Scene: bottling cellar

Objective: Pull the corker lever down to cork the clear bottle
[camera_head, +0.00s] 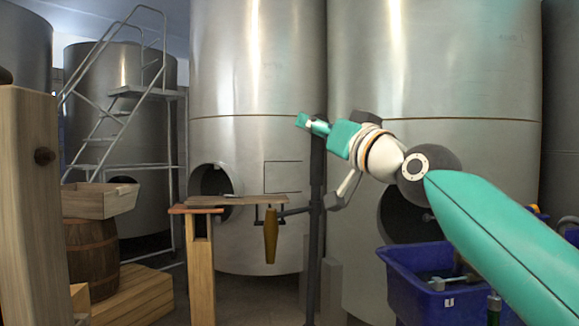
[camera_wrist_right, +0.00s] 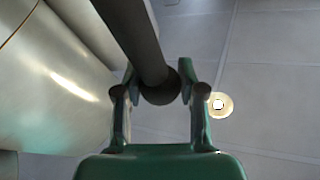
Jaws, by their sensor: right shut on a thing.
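My right gripper (camera_head: 307,122), teal, comes in from the right at the end of its arm. It is shut around the top end of a dark upright rod (camera_head: 317,180), which appears to be the corker lever. In the right wrist view the rounded end of the dark rod (camera_wrist_right: 145,45) sits between the two fingers of the gripper (camera_wrist_right: 159,92). A thin dark arm (camera_head: 294,211) meets the rod lower down on its left. I cannot make out the clear bottle in either view. My left gripper is not in view.
A narrow wooden stand (camera_head: 201,265) and a hanging golden-brown piece (camera_head: 270,237) are left of the rod. A blue crate (camera_head: 408,285) is at lower right. Large steel tanks (camera_head: 258,70) stand behind. A wooden tray (camera_head: 100,201), barrel (camera_head: 92,250) and metal stairs (camera_head: 110,115) are at left.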

